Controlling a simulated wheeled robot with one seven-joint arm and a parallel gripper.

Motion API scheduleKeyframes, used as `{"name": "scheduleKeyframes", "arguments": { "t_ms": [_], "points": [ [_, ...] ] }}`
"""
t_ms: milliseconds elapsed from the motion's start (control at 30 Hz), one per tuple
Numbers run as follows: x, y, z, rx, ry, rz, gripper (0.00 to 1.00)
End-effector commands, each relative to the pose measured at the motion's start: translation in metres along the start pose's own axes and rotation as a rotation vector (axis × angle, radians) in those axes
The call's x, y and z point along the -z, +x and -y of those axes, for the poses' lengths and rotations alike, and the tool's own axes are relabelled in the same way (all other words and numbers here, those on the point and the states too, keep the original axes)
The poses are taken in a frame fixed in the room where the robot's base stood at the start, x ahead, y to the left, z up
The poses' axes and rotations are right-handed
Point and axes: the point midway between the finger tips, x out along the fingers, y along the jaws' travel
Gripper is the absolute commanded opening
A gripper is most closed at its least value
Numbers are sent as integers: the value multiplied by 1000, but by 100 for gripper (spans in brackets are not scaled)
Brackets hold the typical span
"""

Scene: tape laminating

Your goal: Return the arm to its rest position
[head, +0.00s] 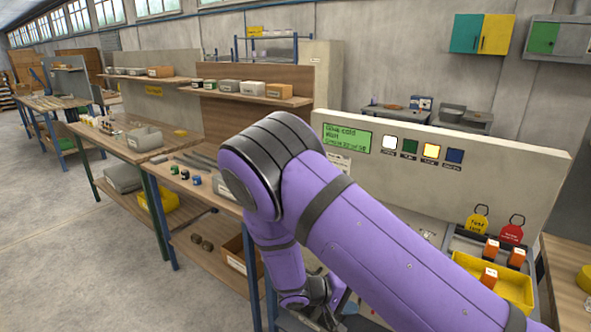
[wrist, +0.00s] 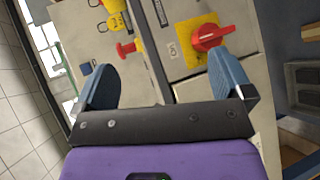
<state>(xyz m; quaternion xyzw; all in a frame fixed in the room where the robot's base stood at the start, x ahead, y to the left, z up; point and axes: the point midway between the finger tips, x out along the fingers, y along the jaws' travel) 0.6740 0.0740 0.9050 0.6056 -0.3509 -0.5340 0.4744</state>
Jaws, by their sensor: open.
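My purple arm (head: 370,240) reaches across the right half of the head view and bends downward at its dark joint. In the wrist view my gripper (wrist: 163,66) shows two blue fingers spread wide apart, with nothing held between them. Beyond the fingers is a grey cabinet face with a red rotary switch (wrist: 208,38) on a yellow plate, close to the right fingertip. A red knob (wrist: 128,48) shows near the left fingertip. I cannot tell the exact gap between fingertips and switch. In the head view the gripper end is low and mostly hidden.
A grey panel with a green display (head: 347,138) and several coloured buttons stands behind the arm. A yellow tray (head: 513,284) with orange-and-white blocks sits at the right, below a yellow tag (head: 477,221) and a red tag (head: 511,231). Workbenches line the left; the floor (head: 60,240) there is clear.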

Motion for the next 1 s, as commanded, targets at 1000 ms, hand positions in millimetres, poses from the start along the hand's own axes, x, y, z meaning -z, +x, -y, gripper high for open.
{"name": "scheduleKeyframes", "arguments": {
  "t_ms": [1000],
  "points": [
    [-81,-7,-267,802,148,234,98]
  ]
}}
